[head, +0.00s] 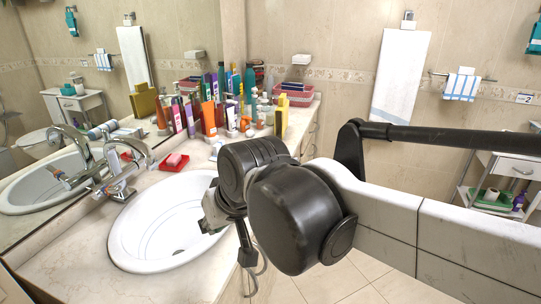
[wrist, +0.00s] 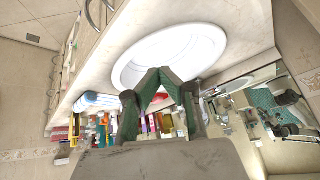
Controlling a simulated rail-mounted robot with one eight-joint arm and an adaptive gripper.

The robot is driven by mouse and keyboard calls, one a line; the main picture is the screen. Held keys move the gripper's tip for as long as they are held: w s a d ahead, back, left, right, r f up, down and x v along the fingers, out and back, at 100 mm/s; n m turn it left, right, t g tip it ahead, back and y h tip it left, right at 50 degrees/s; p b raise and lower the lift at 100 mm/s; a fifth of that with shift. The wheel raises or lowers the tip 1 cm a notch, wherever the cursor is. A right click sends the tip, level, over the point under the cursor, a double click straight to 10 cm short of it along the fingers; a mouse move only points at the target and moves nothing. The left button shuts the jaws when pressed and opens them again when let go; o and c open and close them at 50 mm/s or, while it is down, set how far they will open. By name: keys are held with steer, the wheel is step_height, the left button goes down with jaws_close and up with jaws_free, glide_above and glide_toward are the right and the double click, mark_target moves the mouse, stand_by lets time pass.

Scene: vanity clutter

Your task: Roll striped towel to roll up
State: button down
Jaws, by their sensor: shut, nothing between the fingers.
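A white towel with blue stripes (head: 462,87) hangs from a wall bar at the right of the head view. In the wrist view a blue-and-white striped bundle (wrist: 97,101) lies at the counter's edge, left of the sink; it looks like a rolled towel, and I cannot tell its exact shape. My gripper (wrist: 159,72) shows in the wrist view with its fingertips together and empty, in front of the white sink basin (wrist: 150,50). In the head view my arm hides much of the gripper and the counter behind it, above the sink's right side.
A red soap dish (head: 174,162) and the faucet (head: 122,170) stand beside the sink. The mirror (head: 55,100) borders the left. The counter's front left (head: 70,265) is clear.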

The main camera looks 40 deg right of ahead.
steer(key=w+d+m+y+b, duration=0.35)
steer(key=w+d+m, duration=0.35)
steer(key=w+d, duration=1.4)
steer(key=d+f+m+t+y+b, duration=0.15)
steer(key=d+f, duration=0.25)
steer(key=d, duration=1.1)
steer(key=d+f+m+t+b, duration=0.1)
steer(key=d+f+m+t, duration=0.25)
steer(key=d, duration=1.15)
steer(key=shift+n+g, duration=0.4)
steer(key=shift+n, duration=0.1)
steer(key=b+x, duration=0.1)
steer(key=x, duration=1.3)
steer(key=shift+s+f, duration=0.1)
steer(key=shift+f, duration=0.1)
